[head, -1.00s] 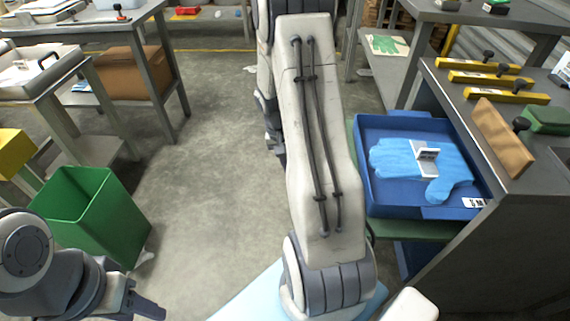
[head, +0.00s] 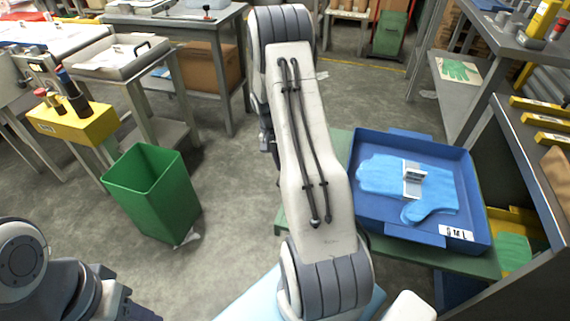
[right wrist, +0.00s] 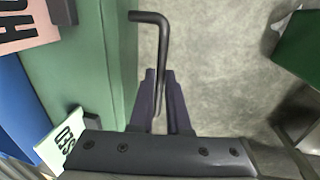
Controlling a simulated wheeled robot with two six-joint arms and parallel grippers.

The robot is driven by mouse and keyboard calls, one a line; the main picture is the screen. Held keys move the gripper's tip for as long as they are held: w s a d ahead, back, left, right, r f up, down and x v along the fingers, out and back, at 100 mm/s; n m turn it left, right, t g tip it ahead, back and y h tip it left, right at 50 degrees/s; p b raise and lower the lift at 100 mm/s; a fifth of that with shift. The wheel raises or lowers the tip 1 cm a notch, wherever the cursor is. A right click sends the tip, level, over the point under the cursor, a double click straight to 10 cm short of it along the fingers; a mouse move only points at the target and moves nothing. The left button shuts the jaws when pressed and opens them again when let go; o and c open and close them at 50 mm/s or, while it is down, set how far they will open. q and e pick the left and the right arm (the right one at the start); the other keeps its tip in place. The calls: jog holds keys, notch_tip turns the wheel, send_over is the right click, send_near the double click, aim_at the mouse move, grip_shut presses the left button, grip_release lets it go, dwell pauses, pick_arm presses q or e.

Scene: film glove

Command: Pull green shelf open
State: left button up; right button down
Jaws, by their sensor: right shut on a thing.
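The green shelf (head: 460,262) extends out from the grey bench at the right of the head view, its left part running behind my right arm. It carries a blue tray (head: 362,150) with a light-blue glove (head: 385,178). In the right wrist view the green shelf (right wrist: 85,60) fills the left. A black bent handle (right wrist: 150,17) stands along its edge. My right gripper (right wrist: 157,90) is shut on the handle; in the head view my arm hides its fingers. My left gripper (head: 140,312) is at the bottom left, partly cut off, and I cannot tell its opening.
A green bin (head: 150,190) stands on the floor at the left. A yellow block with tools (head: 75,120) sits on a stand behind it. The grey bench (head: 530,130) borders the shelf on the right. Open concrete floor lies between the bin and my right arm.

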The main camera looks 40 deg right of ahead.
jog(key=shift+w+r, duration=0.1)
jog(key=shift+w, duration=0.25)
jog(key=c, duration=0.9)
grip_release()
jog(key=shift+c, duration=0.2)
jog(key=shift+o, duration=0.3)
jog(key=shift+s, duration=0.1)
notch_tip(320, 180, up, 10)
jog(key=w+a+p, duration=0.1)
jog(key=p, duration=0.1)
jog(key=shift+w+p, duration=0.3)
jog(key=shift+r, duration=0.1)
